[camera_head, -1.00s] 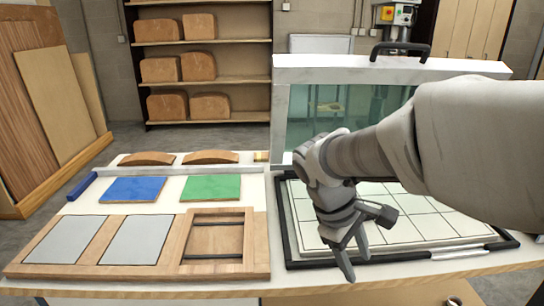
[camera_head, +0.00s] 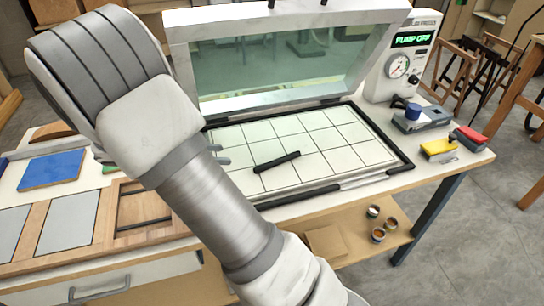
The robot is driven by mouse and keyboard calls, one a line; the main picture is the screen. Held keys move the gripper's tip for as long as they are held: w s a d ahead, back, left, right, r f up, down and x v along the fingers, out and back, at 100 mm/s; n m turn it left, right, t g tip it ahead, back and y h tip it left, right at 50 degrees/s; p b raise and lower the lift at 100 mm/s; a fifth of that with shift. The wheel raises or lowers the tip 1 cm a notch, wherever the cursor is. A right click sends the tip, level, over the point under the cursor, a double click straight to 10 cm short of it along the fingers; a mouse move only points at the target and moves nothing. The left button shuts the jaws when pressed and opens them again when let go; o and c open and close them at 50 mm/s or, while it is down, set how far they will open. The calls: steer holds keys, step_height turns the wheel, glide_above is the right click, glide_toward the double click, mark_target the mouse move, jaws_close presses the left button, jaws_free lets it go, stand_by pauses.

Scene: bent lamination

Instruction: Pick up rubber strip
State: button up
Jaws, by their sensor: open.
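A black rubber strip (camera_head: 277,161) lies at a slant, alone, on the white gridded bed (camera_head: 345,158). Another thin black strip (camera_head: 145,223) lies along the near side of the recess in the wooden tray (camera_head: 80,256); my arm is close to it and part of the recess is hard to make out. My gripper (camera_head: 218,154) is mostly hidden behind my arm. Its grey fingertips show at the left part of the bed, left of the slanted strip and apart from it. It is open and I see nothing between the fingertips.
A raised lid with a clear window (camera_head: 290,75) stands behind the bed, which has a black rim. The pump box (camera_head: 402,60) reads "PUMP OFF". A clamp tool (camera_head: 420,117) and yellow and red blocks (camera_head: 438,150) lie at right. A blue sheet (camera_head: 52,169) lies at left.

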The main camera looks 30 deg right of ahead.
steer(key=b, duration=0.2)
glide_toward(277, 160)
steer(key=shift+w+d+f, duration=0.15)
steer(key=shift+d+f, duration=0.2)
steer(key=shift+d, duration=0.2)
steer(key=shift+w+d+f, duration=0.2)
steer(key=shift+d+f, duration=0.1)
steer(key=shift+d, duration=0.25)
steer(key=x, duration=0.1)
steer(key=b+x, duration=0.1)
steer(key=x, duration=0.3)
steer(key=shift+s+d, duration=0.1)
steer(key=shift+s, duration=0.3)
jaws_close()
